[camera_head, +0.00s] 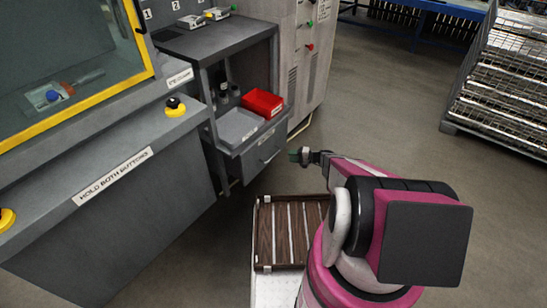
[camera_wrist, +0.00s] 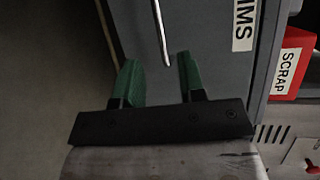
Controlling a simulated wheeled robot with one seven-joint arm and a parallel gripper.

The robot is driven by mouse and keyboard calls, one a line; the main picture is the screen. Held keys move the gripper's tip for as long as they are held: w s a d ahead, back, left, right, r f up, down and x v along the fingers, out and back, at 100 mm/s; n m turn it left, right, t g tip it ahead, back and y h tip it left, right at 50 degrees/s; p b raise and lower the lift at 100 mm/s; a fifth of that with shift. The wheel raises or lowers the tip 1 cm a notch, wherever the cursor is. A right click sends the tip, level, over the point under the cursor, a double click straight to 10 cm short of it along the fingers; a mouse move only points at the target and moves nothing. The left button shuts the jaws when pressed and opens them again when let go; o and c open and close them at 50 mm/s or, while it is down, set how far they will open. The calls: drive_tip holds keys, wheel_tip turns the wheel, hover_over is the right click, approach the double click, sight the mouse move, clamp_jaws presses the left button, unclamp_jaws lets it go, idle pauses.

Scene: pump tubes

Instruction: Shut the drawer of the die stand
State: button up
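The grey die stand (camera_head: 222,42) stands at the upper middle of the head view. Its drawer front (camera_head: 264,151) is grey, with a pale bar handle (camera_head: 269,156). The frames do not clearly show how far the drawer stands out. My gripper (camera_head: 300,156) is in front of the drawer, to its right in the head view. In the wrist view my gripper (camera_wrist: 160,80) is open, with its green fingers apart and nothing between them. The handle (camera_wrist: 160,32) shows just beyond the fingertips, apart from them, on the grey drawer front (camera_wrist: 205,40).
A red scrap bin (camera_head: 262,103) and a grey tray (camera_head: 238,128) sit above the drawer front. A grey press (camera_head: 110,205) stands left and a cabinet (camera_head: 305,60) behind. A slatted brown tray (camera_head: 290,235) is below my gripper. Open floor (camera_head: 390,110) lies right.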

sight(274, 155)
drive_tip(key=x, duration=1.1)
drive_tip(key=shift+s, duration=0.1)
clamp_jaws()
drive_tip(key=w+a, duration=0.2)
drive_tip(key=a, duration=0.1)
drive_tip(key=w+a, duration=0.6)
drive_tip(key=a, duration=0.1)
